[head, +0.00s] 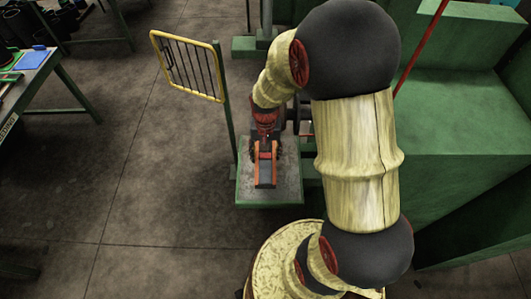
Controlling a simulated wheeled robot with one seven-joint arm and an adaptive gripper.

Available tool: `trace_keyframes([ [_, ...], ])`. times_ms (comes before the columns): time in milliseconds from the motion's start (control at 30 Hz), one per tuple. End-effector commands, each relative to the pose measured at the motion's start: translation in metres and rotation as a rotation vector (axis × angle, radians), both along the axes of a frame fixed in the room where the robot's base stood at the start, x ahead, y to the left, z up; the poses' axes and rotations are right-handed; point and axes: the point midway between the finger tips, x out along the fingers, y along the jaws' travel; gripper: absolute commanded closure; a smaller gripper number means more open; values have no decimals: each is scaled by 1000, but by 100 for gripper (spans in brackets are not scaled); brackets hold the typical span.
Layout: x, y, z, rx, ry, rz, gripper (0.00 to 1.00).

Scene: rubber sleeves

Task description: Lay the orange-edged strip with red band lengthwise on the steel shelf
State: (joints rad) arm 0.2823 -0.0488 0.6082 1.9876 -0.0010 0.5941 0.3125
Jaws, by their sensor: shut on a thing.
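The orange-edged strip (265,172) shows near the middle of the head view, with a dark face between its orange edges. Its long side runs up and down the picture. My gripper (265,140), red and seen from above, is shut on the strip's far end. The strip is over the steel shelf (287,192), a grey plate with a green front edge. I cannot tell whether the strip touches the plate or is held above it. I cannot make out a separate red band. My gripper and arm hide the shelf's far part.
A yellow-framed barred guard (188,66) on a green post stands left of the shelf. Large green machine bodies (455,120) fill the right side. A green-legged table (30,78) with small items is at the far left. The floor between is clear.

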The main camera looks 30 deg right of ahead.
Motion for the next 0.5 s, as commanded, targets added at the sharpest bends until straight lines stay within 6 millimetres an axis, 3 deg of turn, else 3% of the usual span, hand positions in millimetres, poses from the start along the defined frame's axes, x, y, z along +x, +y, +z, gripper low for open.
trace_keyframes([
  [500, -2, -2, -9, 1, 1, 0, 74],
])
